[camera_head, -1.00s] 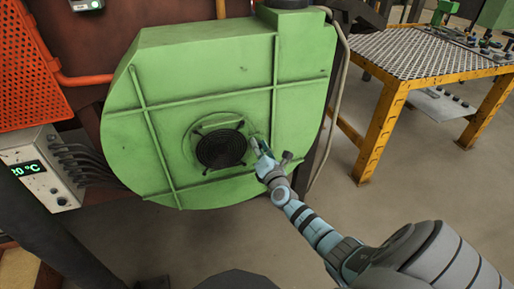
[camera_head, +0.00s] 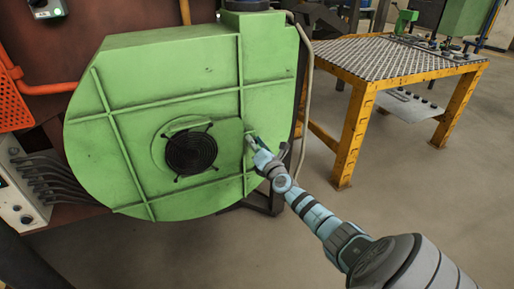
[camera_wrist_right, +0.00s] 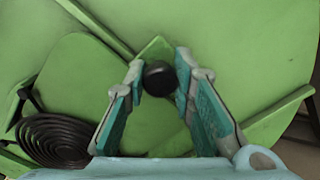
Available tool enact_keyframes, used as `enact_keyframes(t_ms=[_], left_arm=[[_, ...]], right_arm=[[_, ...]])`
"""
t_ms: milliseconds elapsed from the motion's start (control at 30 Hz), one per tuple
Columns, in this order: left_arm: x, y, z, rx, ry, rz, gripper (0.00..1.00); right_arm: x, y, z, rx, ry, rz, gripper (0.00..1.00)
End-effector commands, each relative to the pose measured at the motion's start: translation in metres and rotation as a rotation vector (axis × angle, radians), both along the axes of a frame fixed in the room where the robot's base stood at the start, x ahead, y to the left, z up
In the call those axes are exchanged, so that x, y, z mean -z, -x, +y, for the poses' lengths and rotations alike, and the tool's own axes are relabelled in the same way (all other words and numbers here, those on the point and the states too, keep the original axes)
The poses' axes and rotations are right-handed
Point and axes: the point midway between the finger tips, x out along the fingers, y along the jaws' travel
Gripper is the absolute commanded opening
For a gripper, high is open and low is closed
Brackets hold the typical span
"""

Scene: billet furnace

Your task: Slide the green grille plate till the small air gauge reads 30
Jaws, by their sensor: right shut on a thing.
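The green grille plate (camera_head: 228,138) lies flat on the face of the green blower housing (camera_head: 90,165), just right of the round black grille (camera_head: 191,153). In the right wrist view the plate (camera_wrist_right: 85,80) carries a black knob (camera_wrist_right: 159,78). My right gripper (camera_head: 251,140) is at the plate's right side; its two fingers (camera_wrist_right: 158,72) are shut on the knob. The grille's dark rings show uncovered. A small device (camera_head: 47,8), perhaps the air gauge, is cut by the top edge, and no reading can be made out. My left gripper is not in view.
Raised ribs (camera_head: 128,160) cross the housing face. A grey control box (camera_head: 20,195) with cables stands at the left. A yellow table with a metal mesh top (camera_head: 390,58) stands at the right. The floor between is clear.

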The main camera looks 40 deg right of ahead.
Motion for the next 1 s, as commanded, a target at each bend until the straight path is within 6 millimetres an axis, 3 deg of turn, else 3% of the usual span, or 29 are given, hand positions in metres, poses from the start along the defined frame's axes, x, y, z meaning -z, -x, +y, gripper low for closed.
enact_keyframes(t_ms=[233,267,333,733,867,1000], left_arm=[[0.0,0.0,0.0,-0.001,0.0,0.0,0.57],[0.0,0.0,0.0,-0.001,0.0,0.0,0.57],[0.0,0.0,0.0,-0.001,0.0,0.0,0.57],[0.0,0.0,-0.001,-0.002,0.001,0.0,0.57],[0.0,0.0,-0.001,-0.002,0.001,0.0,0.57],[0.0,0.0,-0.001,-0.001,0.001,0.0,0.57]], right_arm=[[0.002,0.0,0.001,-0.003,-0.003,0.005,0.0],[0.002,0.0,0.001,-0.003,-0.004,0.005,0.25],[0.002,0.001,0.001,-0.001,-0.004,0.005,0.33],[0.0,0.009,0.001,0.002,0.001,-0.002,0.33],[0.001,0.027,0.008,-0.001,-0.001,0.0,0.33],[0.002,0.066,0.023,-0.004,0.001,0.008,0.33]])
